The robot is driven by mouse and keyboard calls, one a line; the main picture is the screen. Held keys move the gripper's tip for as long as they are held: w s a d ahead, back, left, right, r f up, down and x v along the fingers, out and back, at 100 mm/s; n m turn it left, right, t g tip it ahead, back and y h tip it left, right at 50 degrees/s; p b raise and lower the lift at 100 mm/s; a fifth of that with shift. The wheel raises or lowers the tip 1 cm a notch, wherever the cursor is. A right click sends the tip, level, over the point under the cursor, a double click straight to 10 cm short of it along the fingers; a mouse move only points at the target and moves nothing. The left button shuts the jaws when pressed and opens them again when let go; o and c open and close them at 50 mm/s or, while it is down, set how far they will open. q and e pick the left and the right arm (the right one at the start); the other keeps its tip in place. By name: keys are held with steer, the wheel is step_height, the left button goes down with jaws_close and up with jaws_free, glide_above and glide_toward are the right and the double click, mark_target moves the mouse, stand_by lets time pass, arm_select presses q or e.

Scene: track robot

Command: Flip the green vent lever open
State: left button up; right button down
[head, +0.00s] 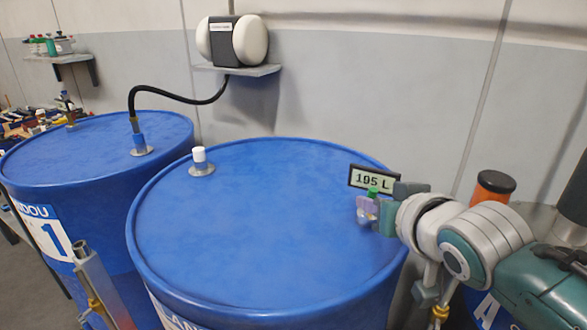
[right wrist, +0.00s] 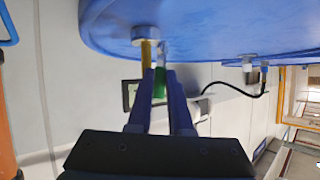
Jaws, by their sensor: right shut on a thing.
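The green vent lever (head: 373,191) shows as a small green piece near the right edge of the middle blue drum's lid, just below the 195 L display. My right gripper (head: 370,209) reaches in from the right and is at the lever. In the right wrist view, the two fingers (right wrist: 161,78) are closed around the green lever (right wrist: 160,83), beside a brass stem (right wrist: 146,54) on the drum fitting. The fingers hide part of the lever, so its exact angle is hard to tell. My left gripper is not in view.
The blue drum (head: 260,225) has a white-capped fitting (head: 200,158) on its lid. A second drum (head: 75,150) at left has a black hose (head: 175,92). The display (head: 374,179) stands close behind my gripper. An orange object with a dark cap (head: 493,187) is behind my arm.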

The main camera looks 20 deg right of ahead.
steer(key=shift+w+a+r+g+p, duration=0.15)
steer(key=shift+w+r+g+p, duration=0.05)
steer(key=shift+r+g+p, duration=0.2)
steer(key=shift+w+f+n+h, duration=0.1)
steer(key=shift+n+h, duration=0.2)
steer(key=shift+f, duration=0.15)
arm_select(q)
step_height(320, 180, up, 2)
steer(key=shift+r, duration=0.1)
arm_select(e)
steer(key=c, duration=0.8)
jaws_free()
steer(key=shift+c, duration=0.2)
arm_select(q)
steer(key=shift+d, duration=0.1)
arm_select(e)
steer(key=shift+f, duration=0.1)
